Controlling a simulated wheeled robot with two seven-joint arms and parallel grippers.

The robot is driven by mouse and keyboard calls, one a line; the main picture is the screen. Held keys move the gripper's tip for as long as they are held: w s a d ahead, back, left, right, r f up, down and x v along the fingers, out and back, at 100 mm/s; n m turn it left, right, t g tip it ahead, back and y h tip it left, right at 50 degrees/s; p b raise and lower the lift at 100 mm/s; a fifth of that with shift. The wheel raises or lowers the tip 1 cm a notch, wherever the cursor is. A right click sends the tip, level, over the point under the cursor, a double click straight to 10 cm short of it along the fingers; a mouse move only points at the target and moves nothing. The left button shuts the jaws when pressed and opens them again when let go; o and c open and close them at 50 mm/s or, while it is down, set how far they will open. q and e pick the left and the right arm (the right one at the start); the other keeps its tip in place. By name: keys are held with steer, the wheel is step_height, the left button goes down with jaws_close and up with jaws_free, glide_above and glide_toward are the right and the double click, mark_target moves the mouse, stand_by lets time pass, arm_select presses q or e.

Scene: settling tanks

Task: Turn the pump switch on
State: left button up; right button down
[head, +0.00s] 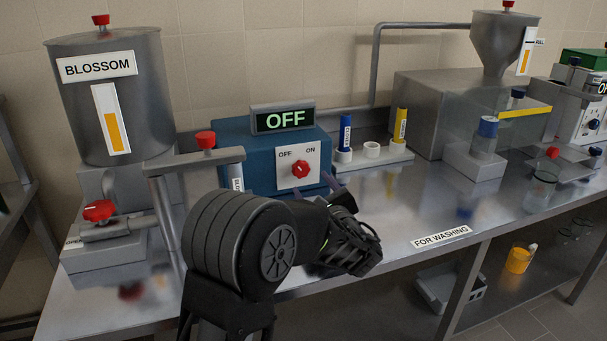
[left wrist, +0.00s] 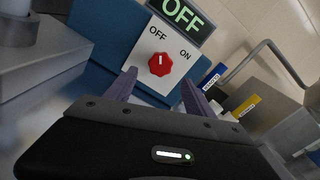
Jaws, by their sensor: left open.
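The pump switch is a red knob (head: 300,169) on a white plate marked OFF and ON, on the front of a blue box (head: 234,150). The display (head: 283,118) on top of the box reads OFF in green. In the left wrist view the knob (left wrist: 160,64) has its white mark toward the OFF label. My left gripper (head: 332,184) is open and empty in front of the box, slightly right of the knob. In the left wrist view its two purple fingers (left wrist: 159,80) are spread, with the knob between them beyond the tips. My right gripper is not in view.
A BLOSSOM tank (head: 120,120) with a red-handled valve (head: 98,210) stands left of the box. A rack with blue (head: 345,133) and yellow (head: 400,126) tubes stands right. A hopper machine (head: 430,105) stands farther right. The front counter by FOR WASHING (head: 441,237) is clear.

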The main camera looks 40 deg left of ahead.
mark_target(303, 173)
arm_select(q)
steer(key=x, duration=0.7)
steer(key=shift+c, duration=0.4)
jaws_close()
